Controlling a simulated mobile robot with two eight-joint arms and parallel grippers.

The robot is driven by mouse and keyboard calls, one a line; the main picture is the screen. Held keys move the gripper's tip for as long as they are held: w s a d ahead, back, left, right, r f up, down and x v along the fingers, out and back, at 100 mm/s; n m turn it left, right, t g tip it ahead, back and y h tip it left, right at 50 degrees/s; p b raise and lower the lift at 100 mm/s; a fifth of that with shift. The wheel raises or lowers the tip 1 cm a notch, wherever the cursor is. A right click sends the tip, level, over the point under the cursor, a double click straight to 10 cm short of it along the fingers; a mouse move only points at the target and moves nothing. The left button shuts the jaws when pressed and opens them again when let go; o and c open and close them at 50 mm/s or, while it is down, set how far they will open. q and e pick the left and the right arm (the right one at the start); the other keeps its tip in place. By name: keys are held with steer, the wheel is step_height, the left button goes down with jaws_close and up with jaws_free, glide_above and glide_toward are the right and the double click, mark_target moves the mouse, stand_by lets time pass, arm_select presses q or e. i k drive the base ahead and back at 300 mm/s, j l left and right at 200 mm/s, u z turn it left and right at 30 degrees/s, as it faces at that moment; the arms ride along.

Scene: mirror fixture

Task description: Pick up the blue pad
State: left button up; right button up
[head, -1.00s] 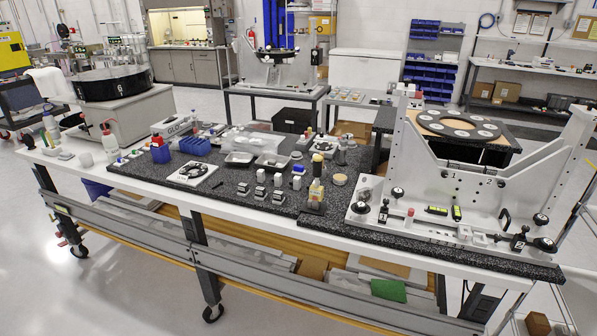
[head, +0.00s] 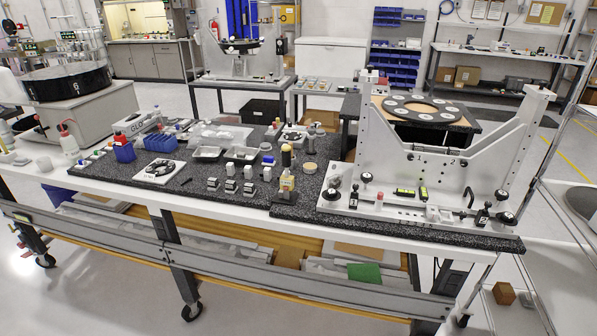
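No gripper of mine shows in the head view. A small blue item (head: 268,160), possibly the blue pad, sits on the dark speckled slab (head: 225,208) near the centre of the workbench. It is too small to make out clearly. Two larger blue block-like holders (head: 160,142) stand further left on the slab.
Several small grey-and-white blocks (head: 230,187) stand near the front edge. Open floor (head: 80,295) is at front left.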

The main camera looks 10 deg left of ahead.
mark_target(267, 160)
steer(key=i+j+z, duration=0.2)
steer(key=j, duration=0.2)
steer(key=j+z, duration=0.15)
steer(key=j, duration=0.3)
steer(key=i+j+z, duration=0.2)
steer(key=j, duration=0.25)
steer(key=j+z, duration=0.15)
steer(key=j, duration=0.35)
